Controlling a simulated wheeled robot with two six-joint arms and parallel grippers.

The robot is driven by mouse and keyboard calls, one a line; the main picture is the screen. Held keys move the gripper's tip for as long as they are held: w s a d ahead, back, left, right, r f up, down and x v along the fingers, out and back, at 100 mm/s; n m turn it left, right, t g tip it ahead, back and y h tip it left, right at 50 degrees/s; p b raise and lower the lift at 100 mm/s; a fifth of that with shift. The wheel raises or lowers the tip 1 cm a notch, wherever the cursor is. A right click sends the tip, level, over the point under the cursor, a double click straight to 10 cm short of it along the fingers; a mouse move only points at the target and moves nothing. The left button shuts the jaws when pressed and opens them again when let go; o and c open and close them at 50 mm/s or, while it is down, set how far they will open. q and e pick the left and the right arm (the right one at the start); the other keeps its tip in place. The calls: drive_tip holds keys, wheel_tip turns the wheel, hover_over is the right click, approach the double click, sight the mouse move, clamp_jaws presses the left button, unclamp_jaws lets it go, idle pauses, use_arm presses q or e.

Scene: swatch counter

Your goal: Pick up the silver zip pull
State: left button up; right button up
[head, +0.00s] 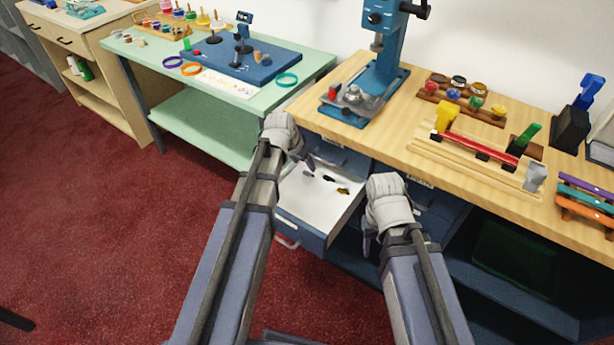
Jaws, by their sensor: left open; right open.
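An open drawer (296,201) with a white inside holds a few small zip-pull-like pieces. A small grey piece (308,174), which looks like the silver zip pull, lies toward the drawer's back left. A dark piece (328,179) and a brass-coloured piece (343,191) lie to its right. My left gripper (303,161) is over the drawer's back left part, just above the grey piece in the picture; I cannot tell the height between them. It is open. My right gripper (368,240) is open and empty, to the right of the drawer.
The drawer belongs to a blue cabinet under a wooden counter (400,150). A blue press (386,50), a rack of jars (462,98) and a wooden rail with a red bar (478,148) stand on the counter. A green table (310,72) is at left. Red floor is clear in front.

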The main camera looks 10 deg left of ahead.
sight(307, 174)
use_arm(q)
drive_tip(key=shift+a+b+x, duration=0.15)
drive_tip(key=shift+b+x, duration=0.9)
drive_tip(key=shift+x, duration=0.15)
drive_tip(key=shift+a+b+x, duration=0.15)
drive_tip(key=shift+b+x, duration=0.9)
drive_tip(key=shift+x, duration=0.15)
drive_tip(key=shift+f+b, duration=0.35)
drive_tip(key=shift+f, duration=0.1)
drive_tip(key=shift+r, duration=0.1)
clamp_jaws()
